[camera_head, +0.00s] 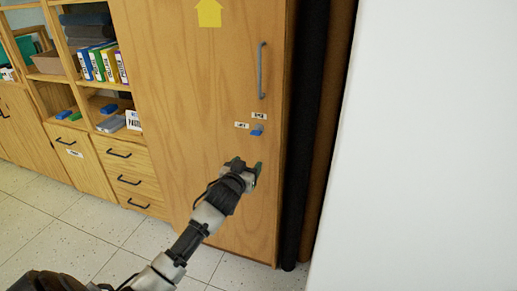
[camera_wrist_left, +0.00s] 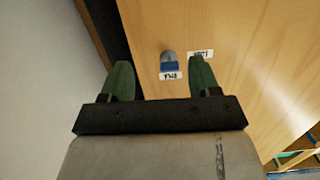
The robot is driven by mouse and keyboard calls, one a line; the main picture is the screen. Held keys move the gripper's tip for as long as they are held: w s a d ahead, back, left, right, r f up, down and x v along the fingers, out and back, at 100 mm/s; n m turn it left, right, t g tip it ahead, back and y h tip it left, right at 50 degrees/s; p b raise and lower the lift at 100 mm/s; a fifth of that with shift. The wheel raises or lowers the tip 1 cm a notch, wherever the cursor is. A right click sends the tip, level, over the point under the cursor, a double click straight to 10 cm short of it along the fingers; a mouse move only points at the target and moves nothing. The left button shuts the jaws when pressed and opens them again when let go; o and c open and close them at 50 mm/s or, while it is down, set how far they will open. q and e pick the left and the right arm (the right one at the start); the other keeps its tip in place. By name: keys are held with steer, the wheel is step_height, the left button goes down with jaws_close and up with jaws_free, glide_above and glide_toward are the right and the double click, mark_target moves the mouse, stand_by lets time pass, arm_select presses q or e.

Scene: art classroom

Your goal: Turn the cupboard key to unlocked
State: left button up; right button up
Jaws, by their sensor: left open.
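The cupboard key (camera_head: 258,131), with a blue grip and a grey part, sits on the tall wooden cupboard door (camera_head: 195,110), below the handle. It also shows in the left wrist view (camera_wrist_left: 168,65), between the lines of the two fingers and beyond their tips. One small label (camera_head: 241,125) is left of the key and another label (camera_head: 259,116) is above it; their text is too small to read. My left gripper (camera_head: 246,167) is open and empty, below the key and apart from it. Which label the key points to is unclear. My right gripper is not in view.
A grey bar handle (camera_head: 262,70) stands out above the key. Dark and brown rolls (camera_head: 305,130) stand right of the cupboard, beside a white surface (camera_head: 430,150). Shelves with books (camera_head: 103,64) and drawers (camera_head: 125,172) are at the left. The tiled floor (camera_head: 60,235) is clear.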

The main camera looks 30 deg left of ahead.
mark_target(256, 132)
arm_select(q)
step_height(256, 132, up, 5)
steer(key=a+t, duration=0.1)
steer(key=shift+b+x, duration=0.65)
steer(key=shift+x, duration=4.5)
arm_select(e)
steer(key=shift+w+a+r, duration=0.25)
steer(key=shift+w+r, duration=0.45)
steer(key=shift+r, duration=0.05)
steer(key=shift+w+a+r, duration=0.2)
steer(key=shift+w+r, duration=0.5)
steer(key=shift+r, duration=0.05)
arm_select(q)
steer(key=shift+r, duration=0.2)
steer(key=shift+c, duration=0.2)
steer(key=c, duration=0.9)
